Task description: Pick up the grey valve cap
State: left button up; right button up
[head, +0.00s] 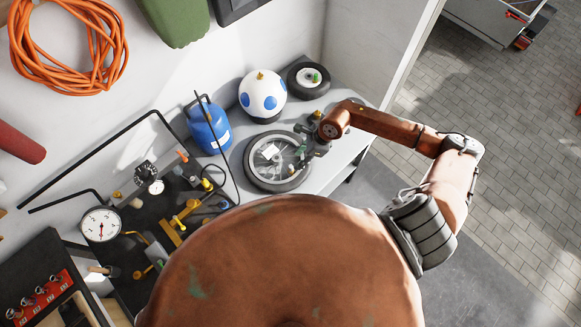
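A spoked wheel with a black tyre (250,172) lies flat on the light grey bench top. A small white patch shows at its middle. My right arm comes in from the right, and my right gripper (305,147) is over the right side of this wheel. The gripper is small and dark against the tyre, so I cannot tell whether its fingers are open or shut, or whether they touch anything. I cannot make out the grey valve cap; it may be too small or hidden by the gripper. My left gripper is not in view.
Behind the wheel stand a blue gas bottle (209,128), a white ball with blue spots (262,97) and a small black-tyred wheel (297,84). To the left are a pressure gauge (101,224), brass fittings (182,216) and black pipes. Bare bench shows right of the wheel.

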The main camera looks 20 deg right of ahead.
aim_at(291, 166)
jog(key=p+x, duration=0.2)
jog(key=x, duration=0.4)
jog(key=shift+w+a+f, duration=0.2)
jog(key=shift+a+f, duration=0.05)
jog(key=shift+f, duration=0.4)
jog(key=shift+c, duration=0.6)
jog(key=c, duration=0.7)
